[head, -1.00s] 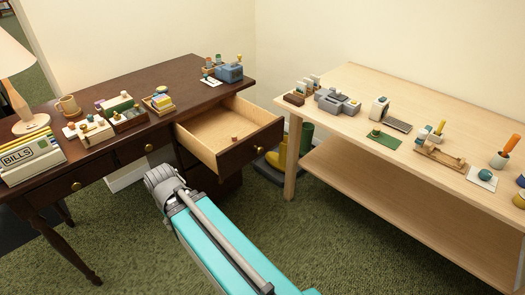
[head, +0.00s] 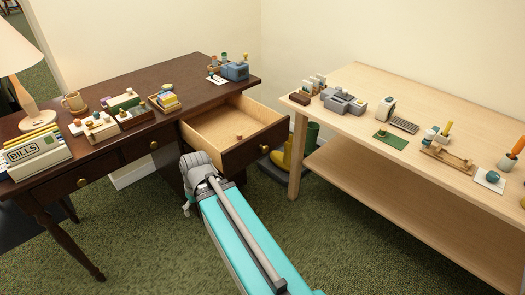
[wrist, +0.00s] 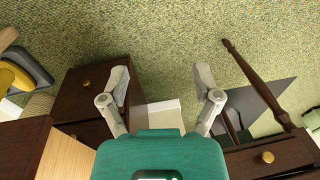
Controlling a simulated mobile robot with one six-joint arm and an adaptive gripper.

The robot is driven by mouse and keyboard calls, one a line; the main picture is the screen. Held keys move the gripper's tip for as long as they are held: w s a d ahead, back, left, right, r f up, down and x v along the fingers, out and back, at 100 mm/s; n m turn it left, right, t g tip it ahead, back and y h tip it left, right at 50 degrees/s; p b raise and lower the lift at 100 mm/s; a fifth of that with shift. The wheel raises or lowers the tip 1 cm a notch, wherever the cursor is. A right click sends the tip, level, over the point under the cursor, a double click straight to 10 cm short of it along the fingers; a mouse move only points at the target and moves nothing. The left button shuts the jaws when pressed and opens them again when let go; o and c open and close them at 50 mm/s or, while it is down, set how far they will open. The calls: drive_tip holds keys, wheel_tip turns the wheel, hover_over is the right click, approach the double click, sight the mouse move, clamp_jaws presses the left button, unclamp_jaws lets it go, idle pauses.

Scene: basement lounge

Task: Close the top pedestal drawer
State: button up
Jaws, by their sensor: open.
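The top pedestal drawer (head: 255,149) is pulled well out of the right side of the dark wooden desk (head: 135,75). Its pale inside is visible, with a small brown object (head: 239,136) in it. Its front has a round brass knob (head: 265,149). My gripper (head: 187,206) is low in front of the desk, left of the drawer front; my arm partly hides it. In the wrist view my gripper (wrist: 165,90) is open, with nothing between its fingers. The drawer's pale wood (wrist: 65,157) shows at lower left there, and a lower pedestal drawer (wrist: 85,95) shows beside the left finger.
A pale wooden table (head: 400,85) with several small items stands to the right. A lamp (head: 22,70) and several desk items stand on the desk. Green carpet (head: 130,240) is clear in front.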

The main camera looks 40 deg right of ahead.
drive_tip(key=d+t+y, duration=0.3)
drive_tip(key=d, duration=0.6)
drive_tip(key=m+t+h+b, duration=0.1)
drive_tip(key=t+h+b, duration=0.15)
drive_tip(key=t, duration=0.75)
approach(267, 149)
drive_tip(key=v, duration=0.3)
drive_tip(key=shift+d+r+y, duration=0.1)
drive_tip(key=shift+d+y, duration=0.05)
drive_tip(key=shift+y, duration=0.1)
drive_tip(key=shift+w, duration=0.15)
drive_tip(key=b+x, duration=0.4)
drive_tip(key=x, duration=0.7)
drive_tip(key=shift+w+f, duration=0.25)
drive_tip(key=shift+f, duration=0.05)
drive_tip(key=shift+b+x, duration=0.55)
drive_tip(key=shift+x, duration=0.45)
drive_tip(key=shift+c, duration=0.2)
